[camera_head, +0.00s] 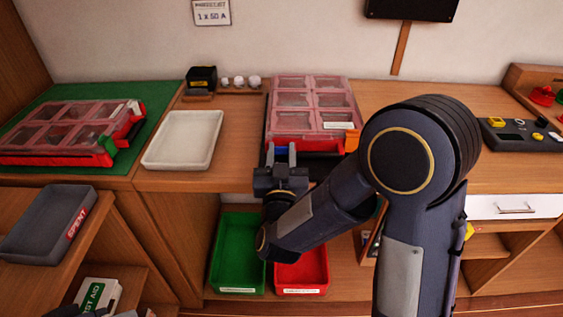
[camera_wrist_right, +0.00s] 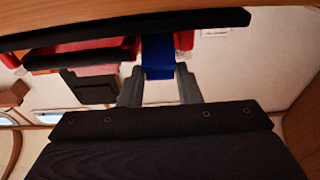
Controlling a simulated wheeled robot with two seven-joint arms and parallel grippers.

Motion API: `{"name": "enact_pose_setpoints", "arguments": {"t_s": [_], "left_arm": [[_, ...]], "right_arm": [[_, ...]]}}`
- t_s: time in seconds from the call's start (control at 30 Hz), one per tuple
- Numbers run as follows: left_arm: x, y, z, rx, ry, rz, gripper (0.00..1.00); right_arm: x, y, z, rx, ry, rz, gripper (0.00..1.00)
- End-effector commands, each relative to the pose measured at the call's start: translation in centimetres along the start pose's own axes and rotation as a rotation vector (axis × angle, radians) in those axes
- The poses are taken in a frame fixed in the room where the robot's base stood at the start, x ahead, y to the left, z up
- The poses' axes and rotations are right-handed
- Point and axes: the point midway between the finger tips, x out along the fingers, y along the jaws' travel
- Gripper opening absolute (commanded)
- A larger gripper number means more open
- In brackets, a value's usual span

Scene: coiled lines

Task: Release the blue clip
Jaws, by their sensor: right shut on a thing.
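A red case with a clear pink lid over several compartments (camera_head: 308,100) sits in the middle of the counter. An orange clip (camera_head: 352,140) is at its front right. My right gripper (camera_head: 281,155) is at the case's front left edge. In the right wrist view, its two grey fingers (camera_wrist_right: 158,76) are shut on the blue clip (camera_wrist_right: 158,52), one on each side. The clip lies against the case's red edge (camera_wrist_right: 183,40). In the head view the gripper mostly hides the clip. Dark parts at the bottom left edge may be my left gripper; its jaws do not show.
A white tray (camera_head: 163,158) and another red case (camera_head: 62,135) on a green mat (camera_head: 150,92) are to the left. A green bin (camera_head: 226,262) and a red bin (camera_head: 312,272) stand below the counter. A grey SPENT tray (camera_head: 25,240) is lower left.

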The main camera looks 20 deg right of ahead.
Motion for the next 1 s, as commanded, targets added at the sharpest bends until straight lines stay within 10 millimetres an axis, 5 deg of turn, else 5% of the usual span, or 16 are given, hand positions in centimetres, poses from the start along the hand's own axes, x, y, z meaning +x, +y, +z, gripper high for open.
{"name": "enact_pose_setpoints", "arguments": {"t_s": [0.23,0.27,0.43,0.77,1.0], "left_arm": [[-0.1,0.0,-0.1,0.0,0.001,0.0,0.36],[-0.1,0.0,-0.1,0.0,0.001,0.0,0.36],[-0.1,0.0,-0.1,0.0,0.001,0.0,0.36],[0.0,0.0,0.0,0.0,0.001,0.0,0.36],[0.6,-0.3,0.3,0.0,0.001,0.0,0.36]], "right_arm": [[0.0,0.0,0.0,-0.001,-0.002,-0.002,0.08],[0.0,0.0,0.0,-0.001,-0.002,-0.002,0.32],[0.0,0.0,0.0,-0.001,-0.002,-0.002,0.53],[-0.5,-0.1,0.0,0.0,-0.003,-0.002,0.53],[-4.2,-0.2,0.1,0.0,-0.003,-0.007,0.53]]}}
